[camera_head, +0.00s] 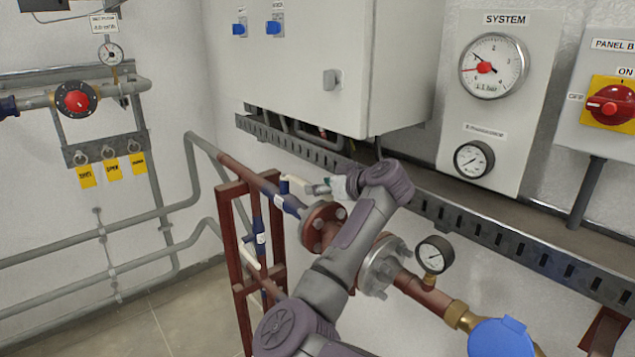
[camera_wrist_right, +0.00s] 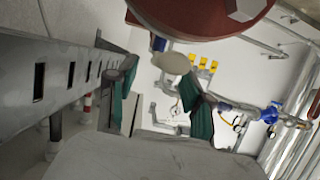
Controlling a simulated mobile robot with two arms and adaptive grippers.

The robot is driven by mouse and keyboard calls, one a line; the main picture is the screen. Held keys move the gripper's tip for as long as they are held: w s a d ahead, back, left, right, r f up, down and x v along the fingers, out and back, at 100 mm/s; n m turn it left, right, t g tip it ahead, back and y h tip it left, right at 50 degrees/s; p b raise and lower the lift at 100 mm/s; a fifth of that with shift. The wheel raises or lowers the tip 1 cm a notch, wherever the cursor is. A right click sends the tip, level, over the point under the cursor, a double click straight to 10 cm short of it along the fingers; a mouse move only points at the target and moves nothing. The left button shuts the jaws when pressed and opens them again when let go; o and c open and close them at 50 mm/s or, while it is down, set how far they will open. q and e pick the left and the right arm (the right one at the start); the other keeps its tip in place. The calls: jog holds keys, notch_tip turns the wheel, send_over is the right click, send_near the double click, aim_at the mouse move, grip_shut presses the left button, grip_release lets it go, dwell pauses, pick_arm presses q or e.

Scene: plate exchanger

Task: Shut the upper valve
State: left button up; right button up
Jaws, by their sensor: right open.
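The upper valve has a blue body (camera_head: 287,203) on the upper red pipe, left of the red flange. Its white lever (camera_head: 295,182) reaches to the right, toward my right gripper (camera_head: 322,187). In the right wrist view the lever's pale rounded end (camera_wrist_right: 172,63) appears just beyond the green-padded fingertips of my right gripper (camera_wrist_right: 160,75). The fingers are apart, with nothing clearly gripped. Whether a finger touches the lever I cannot tell. My left gripper is in neither view.
A lower valve with a white lever (camera_head: 248,257) sits on the red frame (camera_head: 237,285). A flange (camera_head: 323,226) is close to my right arm. A slotted metal rail (camera_head: 465,218) runs along the wall under the grey cabinet (camera_head: 335,55). A small gauge (camera_head: 434,254) stands right of my forearm.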

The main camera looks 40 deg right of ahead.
jog(key=shift+x, duration=1.15)
grip_shut()
jog(key=shift+a, duration=0.1)
